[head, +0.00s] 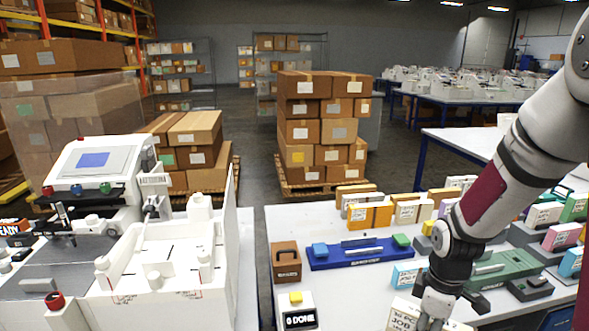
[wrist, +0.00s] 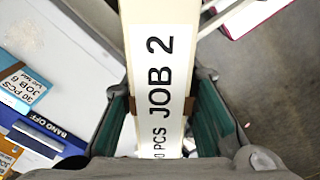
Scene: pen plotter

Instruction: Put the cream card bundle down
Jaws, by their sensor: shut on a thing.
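The cream card bundle (wrist: 150,40) fills the middle of the wrist view, with a white label reading "JOB 2" and a brown band around it. My gripper (wrist: 165,112) is shut on it, with a green-padded finger on each side. In the head view my gripper (head: 436,308) is low at the bottom edge, near the front of the table, and part of the labelled bundle (head: 405,314) shows beside it. The bundle's lower part is out of the frame there. I cannot tell whether it touches the table.
A blue "BAND OFF" station (head: 360,256) and a blue "JOB 6" bundle (wrist: 24,86) are close by on the left. A brown box (head: 286,262) and a "0 DONE" counter (head: 299,314) stand further left. Several bundles and a green station (head: 508,265) crowd the back and right.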

